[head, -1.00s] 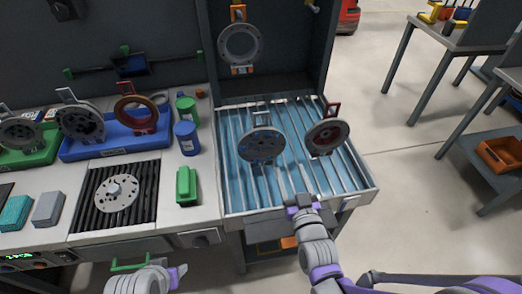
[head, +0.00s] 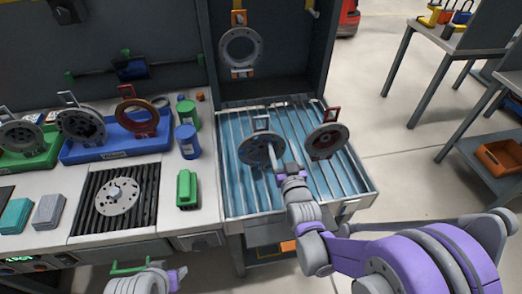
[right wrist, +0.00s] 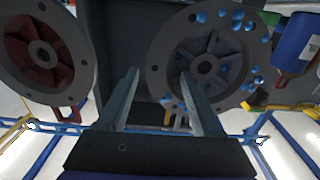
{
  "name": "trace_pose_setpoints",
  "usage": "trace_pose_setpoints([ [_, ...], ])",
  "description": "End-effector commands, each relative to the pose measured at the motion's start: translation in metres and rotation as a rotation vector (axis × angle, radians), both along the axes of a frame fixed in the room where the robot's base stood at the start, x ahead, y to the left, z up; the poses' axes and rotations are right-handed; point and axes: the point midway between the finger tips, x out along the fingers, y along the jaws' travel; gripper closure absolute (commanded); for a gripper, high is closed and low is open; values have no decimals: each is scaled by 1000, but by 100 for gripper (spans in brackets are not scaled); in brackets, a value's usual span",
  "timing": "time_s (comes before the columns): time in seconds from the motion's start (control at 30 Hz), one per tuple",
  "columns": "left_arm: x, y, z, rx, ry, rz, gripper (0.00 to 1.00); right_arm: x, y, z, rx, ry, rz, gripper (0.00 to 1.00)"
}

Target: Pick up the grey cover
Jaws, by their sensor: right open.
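A round grey cover (head: 256,150) with a handle on top stands in the slatted wash tray on the right. In the right wrist view the grey cover (right wrist: 204,62) has a central hub, ribs and blue drops on its face. My right gripper (head: 284,161) is at the right edge of this cover in the head view. In the wrist view the two fingers (right wrist: 158,90) are open and apart, with the cover's lower rim beyond them; I cannot tell whether they touch it. My left gripper (head: 178,277) is low at the left, its jaws unclear.
A red-centred cover (head: 326,141) stands close by on the right in the slatted tray (head: 235,205). More covers stand in a green tray (head: 30,161) and a blue tray (head: 80,154). Blue (head: 187,142) and green containers stand left of the wash tray.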

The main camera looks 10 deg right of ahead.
Motion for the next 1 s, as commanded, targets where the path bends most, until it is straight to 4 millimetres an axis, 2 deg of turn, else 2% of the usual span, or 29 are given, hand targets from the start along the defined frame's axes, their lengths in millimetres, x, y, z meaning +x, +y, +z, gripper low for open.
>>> trace_pose_setpoints([
  [0.1,0,0,0,0,0,0,50,-1,0,0,0,0,0,35],
  [0.47,0,0,0,0,0,0,50,-1,0,0,0,0,0,100],
  [1.0,0,0,0,0,0,0,50,-1,0,1,1,-2,0,100],
])
